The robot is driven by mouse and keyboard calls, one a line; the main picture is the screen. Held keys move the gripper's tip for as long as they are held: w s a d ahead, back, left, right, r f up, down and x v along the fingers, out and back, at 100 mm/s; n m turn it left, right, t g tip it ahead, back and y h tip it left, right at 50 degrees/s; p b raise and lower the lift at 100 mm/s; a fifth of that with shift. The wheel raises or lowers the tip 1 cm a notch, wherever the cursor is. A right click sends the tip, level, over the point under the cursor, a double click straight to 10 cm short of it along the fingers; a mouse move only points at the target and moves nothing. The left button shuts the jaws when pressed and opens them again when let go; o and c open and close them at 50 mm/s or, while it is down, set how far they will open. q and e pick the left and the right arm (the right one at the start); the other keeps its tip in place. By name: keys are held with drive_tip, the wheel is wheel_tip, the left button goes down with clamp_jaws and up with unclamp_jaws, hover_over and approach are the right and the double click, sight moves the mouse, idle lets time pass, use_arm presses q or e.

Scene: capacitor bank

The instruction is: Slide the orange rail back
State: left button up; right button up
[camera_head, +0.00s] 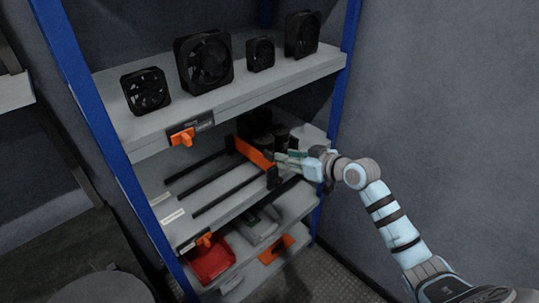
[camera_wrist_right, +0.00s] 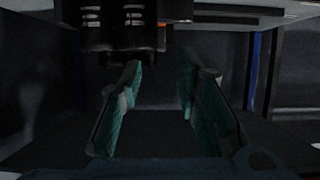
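The orange rail (camera_head: 254,153) stands across the dark slide strips of the middle shelf (camera_head: 180,222) in the head view. Dark cylinders (camera_head: 281,136) stand behind it; their lower ends also show at the top of the right wrist view (camera_wrist_right: 120,30). My right gripper (camera_head: 281,160) is beside the rail's right end, reaching in from the right; whether it touches the rail I cannot tell. In the right wrist view its two greenish fingers (camera_wrist_right: 160,85) are apart with nothing visible between them. My left gripper is not in view.
The upper shelf (camera_head: 240,98) holds several black fans and has an orange clip (camera_head: 182,137) on its front. Blue posts (camera_head: 344,75) bound the rack. Below are a red bin (camera_head: 208,262) and a grey bin. The middle shelf's front left is mostly clear.

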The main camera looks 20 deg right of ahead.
sight(271, 154)
drive_tip(key=b+x, duration=0.1)
drive_tip(key=x, duration=0.7)
drive_tip(key=shift+a+f+b, duration=0.1)
drive_tip(key=shift+a+b, duration=0.1)
drive_tip(key=shift+b, duration=0.1)
drive_tip(key=shift+w+a+f, duration=0.1)
drive_tip(key=shift+w+f, duration=0.05)
drive_tip(key=shift+w, duration=0.3)
drive_tip(key=shift+c, duration=0.6)
clamp_jaws()
